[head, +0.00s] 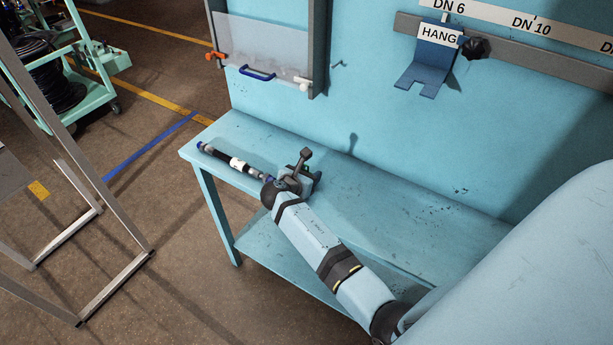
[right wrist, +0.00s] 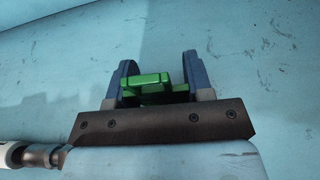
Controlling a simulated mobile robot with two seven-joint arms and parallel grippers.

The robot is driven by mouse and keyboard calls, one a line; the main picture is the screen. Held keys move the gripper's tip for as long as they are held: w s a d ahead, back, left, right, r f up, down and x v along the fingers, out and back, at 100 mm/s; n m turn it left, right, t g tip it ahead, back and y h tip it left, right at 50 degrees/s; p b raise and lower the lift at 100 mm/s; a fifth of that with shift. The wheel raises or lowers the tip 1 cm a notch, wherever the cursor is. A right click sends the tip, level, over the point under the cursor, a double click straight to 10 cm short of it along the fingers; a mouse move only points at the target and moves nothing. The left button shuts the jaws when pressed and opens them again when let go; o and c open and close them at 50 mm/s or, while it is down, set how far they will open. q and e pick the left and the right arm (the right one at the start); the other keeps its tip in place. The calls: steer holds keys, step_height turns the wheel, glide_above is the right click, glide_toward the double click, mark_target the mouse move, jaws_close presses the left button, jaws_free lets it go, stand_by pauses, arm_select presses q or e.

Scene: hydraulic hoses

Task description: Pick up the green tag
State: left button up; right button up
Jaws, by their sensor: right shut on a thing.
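The green tag (right wrist: 155,84) shows in the right wrist view between the two blue fingers of my right gripper (right wrist: 160,68). The fingers are shut on it. In the head view my right gripper (head: 303,176) is low over the light blue bench, just right of a hose end, and the tag is hidden there. I cannot tell whether the tag touches the bench. My left gripper is not in view.
A short black hose (head: 237,164) with a white label and blue end lies on the bench (head: 345,180). A blue hook with a HANG sign (head: 439,36) is on the back panel. A clear-fronted holder (head: 262,48) hangs left. The bench right of the gripper is clear.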

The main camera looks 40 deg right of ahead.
arm_select(q)
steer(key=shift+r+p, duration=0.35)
steer(key=shift+p, duration=0.1)
arm_select(e)
step_height(320, 180, up, 20)
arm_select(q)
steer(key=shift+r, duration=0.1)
